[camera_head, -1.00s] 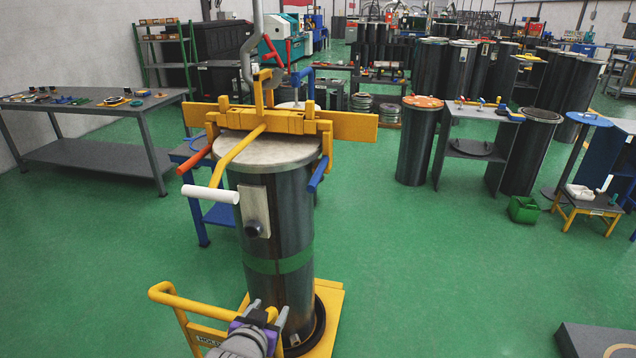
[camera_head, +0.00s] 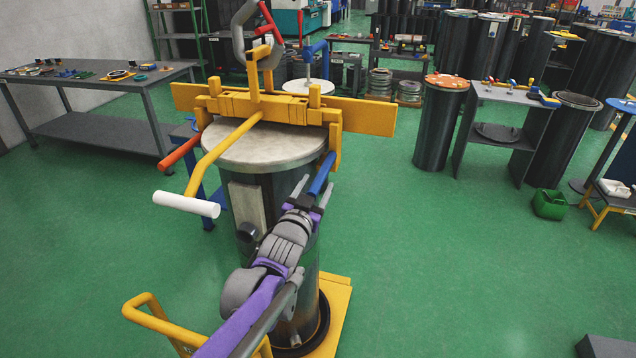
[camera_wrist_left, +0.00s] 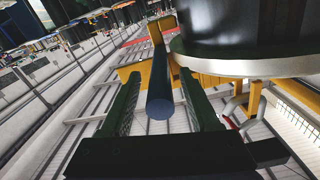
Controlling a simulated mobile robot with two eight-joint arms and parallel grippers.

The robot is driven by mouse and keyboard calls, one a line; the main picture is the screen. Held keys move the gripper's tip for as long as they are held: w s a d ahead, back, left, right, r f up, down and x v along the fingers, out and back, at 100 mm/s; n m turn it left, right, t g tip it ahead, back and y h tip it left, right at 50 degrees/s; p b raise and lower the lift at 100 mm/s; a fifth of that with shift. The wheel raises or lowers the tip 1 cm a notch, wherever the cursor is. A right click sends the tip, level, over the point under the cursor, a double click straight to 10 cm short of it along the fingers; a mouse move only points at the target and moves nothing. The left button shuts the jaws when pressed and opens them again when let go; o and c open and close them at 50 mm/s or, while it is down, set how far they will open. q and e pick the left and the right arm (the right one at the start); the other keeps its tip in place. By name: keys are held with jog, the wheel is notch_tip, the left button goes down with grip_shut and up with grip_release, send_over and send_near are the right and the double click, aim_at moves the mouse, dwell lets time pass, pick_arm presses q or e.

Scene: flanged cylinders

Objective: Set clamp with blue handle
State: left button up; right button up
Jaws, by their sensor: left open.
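The yellow lifting clamp (camera_head: 290,110) sits across the round metal lid of a tall dark cylinder (camera_head: 300,262). Its blue handle (camera_head: 322,172) slants down at the right side of the lid. My left gripper (camera_head: 316,186) is open at the lower end of this handle. In the left wrist view the blue handle (camera_wrist_left: 160,98) lies between the two spread fingers of the gripper (camera_wrist_left: 160,78), with gaps visible on both sides. An orange-red handle (camera_head: 180,152) and a white-gripped yellow bar (camera_head: 186,204) stick out on the left. My right gripper is out of view.
A hook (camera_head: 246,38) hangs at the clamp's top. The cylinder stands on a yellow cart (camera_head: 338,300) with a handrail (camera_head: 150,312). A grey workbench (camera_head: 95,85) is at the left.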

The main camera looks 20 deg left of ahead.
pick_arm(q)
jog(key=shift+w, duration=0.8)
grip_shut()
dwell(0.9)
